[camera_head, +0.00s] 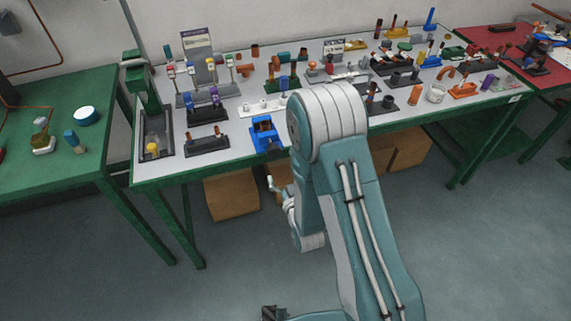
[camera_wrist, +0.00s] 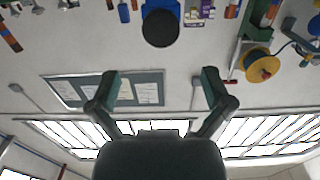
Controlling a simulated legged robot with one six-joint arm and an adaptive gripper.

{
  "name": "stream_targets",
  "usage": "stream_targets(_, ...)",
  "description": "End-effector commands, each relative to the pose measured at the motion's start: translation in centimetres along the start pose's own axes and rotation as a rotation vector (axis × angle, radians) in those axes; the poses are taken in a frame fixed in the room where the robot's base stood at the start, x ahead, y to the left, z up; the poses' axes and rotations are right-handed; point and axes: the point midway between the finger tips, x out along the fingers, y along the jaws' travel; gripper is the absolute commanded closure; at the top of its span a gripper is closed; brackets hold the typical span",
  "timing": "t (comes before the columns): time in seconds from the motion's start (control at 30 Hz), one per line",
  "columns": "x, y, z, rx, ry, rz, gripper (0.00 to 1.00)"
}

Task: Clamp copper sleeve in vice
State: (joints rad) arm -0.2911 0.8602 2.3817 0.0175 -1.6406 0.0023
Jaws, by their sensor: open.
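A blue vice (camera_head: 266,134) stands at the front edge of the grey-topped workbench, left of my arm. Several copper-coloured pieces are on the bench, including a short upright cylinder (camera_head: 414,95) to the right and a small one (camera_head: 255,50) at the back. I cannot tell which is the copper sleeve. No sleeve can be made out in the vice jaws. My gripper (camera_wrist: 158,90) is open in the wrist view, its two dark fingers apart with nothing between them.
The workbench (camera_head: 170,178) is crowded with racks, fittings and small stands. A dark tray (camera_head: 156,133) with a yellow item lies at its left end. A green table (camera_head: 70,172) stands at left and a red-topped table (camera_head: 478,37) at right. Cardboard boxes (camera_head: 231,196) sit underneath. The front floor is clear.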

Motion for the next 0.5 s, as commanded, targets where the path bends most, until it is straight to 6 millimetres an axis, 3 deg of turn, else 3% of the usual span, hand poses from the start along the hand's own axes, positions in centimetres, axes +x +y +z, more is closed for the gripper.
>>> stream_targets(0.23, 0.3, -0.5, 0.6, -0.002, 0.034, -0.007, 0.0)
stream_targets(0.5, 4.9, -0.4, 0.3, -0.001, 0.036, -0.007, 0.0)
